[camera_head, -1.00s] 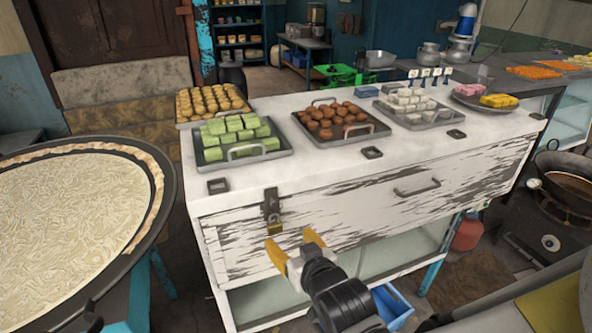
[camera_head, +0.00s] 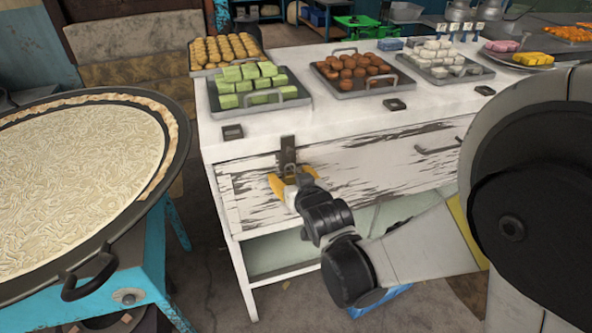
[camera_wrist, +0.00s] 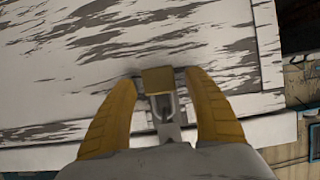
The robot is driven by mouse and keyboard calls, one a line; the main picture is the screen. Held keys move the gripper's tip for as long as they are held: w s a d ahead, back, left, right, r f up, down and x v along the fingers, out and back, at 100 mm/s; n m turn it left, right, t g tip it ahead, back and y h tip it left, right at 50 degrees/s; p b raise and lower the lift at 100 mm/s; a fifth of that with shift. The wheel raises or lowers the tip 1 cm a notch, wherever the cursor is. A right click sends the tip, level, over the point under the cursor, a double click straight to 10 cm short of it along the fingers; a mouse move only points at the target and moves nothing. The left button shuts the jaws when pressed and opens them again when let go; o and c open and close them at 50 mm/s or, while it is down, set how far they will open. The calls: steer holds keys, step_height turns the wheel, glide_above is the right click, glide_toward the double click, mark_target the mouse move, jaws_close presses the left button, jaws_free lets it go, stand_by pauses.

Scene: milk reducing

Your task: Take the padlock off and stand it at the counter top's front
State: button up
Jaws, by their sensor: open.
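The brass padlock (camera_wrist: 158,80) hangs by its shackle from the metal hasp (camera_head: 287,150) on the white counter's front, as the wrist view shows. In the head view my gripper hides it. My gripper (camera_head: 289,181) is open, its yellow fingers (camera_wrist: 159,84) on either side of the padlock. A small gap shows beside the padlock on each side; contact is not visible. The counter top (camera_head: 335,128) is white and lies above the hasp, with a bare strip along its front.
A tray of green sweets (camera_head: 300,101), a tray of brown sweets (camera_head: 365,91) and a tray of white sweets (camera_head: 448,80) stand on the top. Small dark blocks (camera_head: 232,132) lie near its front edge. A wide pan (camera_head: 178,165) stands at the left.

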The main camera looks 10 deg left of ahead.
steer(key=shift+r, duration=0.1)
steer(key=shift+c, duration=0.5)
steer(key=shift+s, duration=0.1)
steer(key=c, duration=1.2)
jaws_close()
